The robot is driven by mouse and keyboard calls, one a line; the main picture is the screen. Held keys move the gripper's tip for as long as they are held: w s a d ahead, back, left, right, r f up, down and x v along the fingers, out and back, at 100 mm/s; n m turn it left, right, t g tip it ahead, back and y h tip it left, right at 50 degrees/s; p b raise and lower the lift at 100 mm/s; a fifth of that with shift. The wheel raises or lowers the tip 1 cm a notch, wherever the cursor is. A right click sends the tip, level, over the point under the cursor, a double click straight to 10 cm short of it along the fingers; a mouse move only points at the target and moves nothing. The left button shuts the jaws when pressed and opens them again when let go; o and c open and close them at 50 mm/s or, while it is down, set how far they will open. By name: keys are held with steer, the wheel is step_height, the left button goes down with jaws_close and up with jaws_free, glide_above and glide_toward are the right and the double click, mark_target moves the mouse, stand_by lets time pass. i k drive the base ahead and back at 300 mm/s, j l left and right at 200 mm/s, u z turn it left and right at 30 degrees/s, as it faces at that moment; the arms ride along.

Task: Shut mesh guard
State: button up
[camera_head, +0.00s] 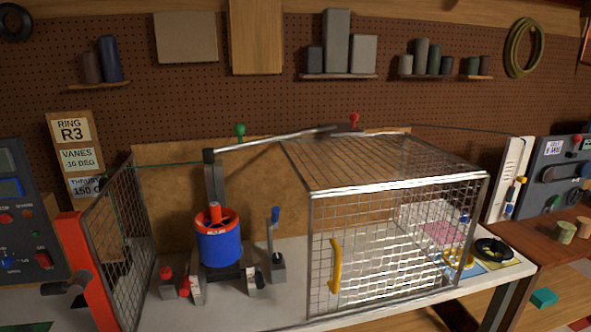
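The mesh guard (396,160) is a box-shaped wire cage with a metal frame. It stands on the right part of the bench, with a yellow upright handle (335,266) at its front left. The ducted rotor (219,237), a blue drum with a red-orange top ring, stands uncovered to the left of the cage. A separate mesh panel (122,243) stands further left, beside a red post (86,272). A gap with the rotor in it lies between this panel and the cage. I cannot make out my gripper in this view.
A blue-handled lever (276,240) stands between rotor and cage. Small red-knobbed fittings (167,283) sit at the rotor's front left. A long metal bar (270,141) runs above the rotor towards the cage top. Black and yellow rings (493,249) lie at the bench's right end.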

mark_target(334, 286)
steer(key=i+l+z, duration=0.1)
steer(key=i+l, duration=0.15)
steer(key=i+l+z, duration=0.15)
steer(key=i, duration=0.3)
steer(key=i+l+z, duration=0.1)
steer(key=i+l, duration=0.15)
steer(key=i, duration=0.1)
